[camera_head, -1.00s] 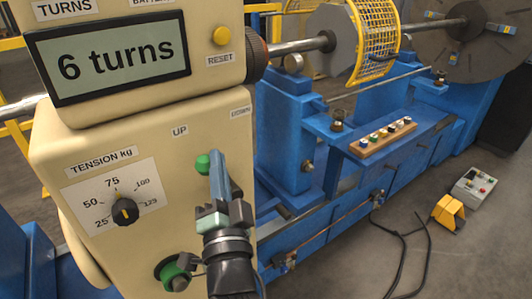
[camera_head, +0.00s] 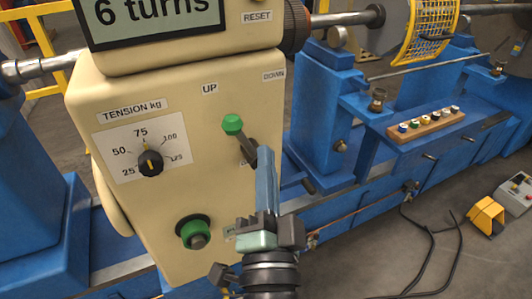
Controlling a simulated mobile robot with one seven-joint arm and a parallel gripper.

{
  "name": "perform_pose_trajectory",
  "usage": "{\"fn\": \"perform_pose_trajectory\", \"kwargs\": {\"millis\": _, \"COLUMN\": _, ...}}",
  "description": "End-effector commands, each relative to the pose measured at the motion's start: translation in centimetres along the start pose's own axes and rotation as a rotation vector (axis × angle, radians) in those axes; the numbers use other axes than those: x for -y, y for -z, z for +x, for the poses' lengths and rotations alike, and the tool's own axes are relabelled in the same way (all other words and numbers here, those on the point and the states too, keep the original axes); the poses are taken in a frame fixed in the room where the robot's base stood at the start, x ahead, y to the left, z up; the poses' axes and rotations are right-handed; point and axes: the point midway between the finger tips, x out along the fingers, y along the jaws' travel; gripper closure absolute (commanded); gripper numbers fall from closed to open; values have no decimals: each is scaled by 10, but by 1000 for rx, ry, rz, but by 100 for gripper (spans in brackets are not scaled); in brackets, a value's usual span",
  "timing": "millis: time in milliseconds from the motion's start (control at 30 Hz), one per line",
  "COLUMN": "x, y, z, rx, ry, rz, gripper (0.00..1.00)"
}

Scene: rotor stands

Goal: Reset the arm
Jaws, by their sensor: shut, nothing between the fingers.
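My gripper (camera_head: 265,155) is in front of the right side of the cream control box (camera_head: 130,225), its blue fingers pointing up in the picture. The fingers are closed together with nothing held. A dark lever with a green knob (camera_head: 232,123) sits just up and left of the fingertips, under the UP label (camera_head: 209,88). The knob is apart from the fingertips in the picture. The lever's lower end runs behind the fingers, so I cannot tell if they touch it. The RESET label (camera_head: 257,16) is at the top edge; its button is out of view.
A tension dial (camera_head: 150,162) and a green-collared button (camera_head: 194,232) are on the box's front. The blue machine frame (camera_head: 330,120) carries a button strip (camera_head: 425,124) on the right. A yellow pedal (camera_head: 486,216) and black cables lie on the floor at right.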

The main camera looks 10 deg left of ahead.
Motion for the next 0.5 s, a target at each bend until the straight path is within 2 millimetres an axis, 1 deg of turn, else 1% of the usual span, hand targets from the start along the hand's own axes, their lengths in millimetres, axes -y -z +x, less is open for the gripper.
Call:
{"fn": "perform_pose_trajectory", "kwargs": {"millis": 433, "x": 0, "y": 0, "z": -1, "rx": 0, "ry": 0, "rz": 0, "gripper": 100}}
{"fn": "perform_pose_trajectory", "kwargs": {"millis": 500, "x": 3, "y": 2, "z": 1, "rx": -3, "ry": 5, "rz": -10, "gripper": 100}}
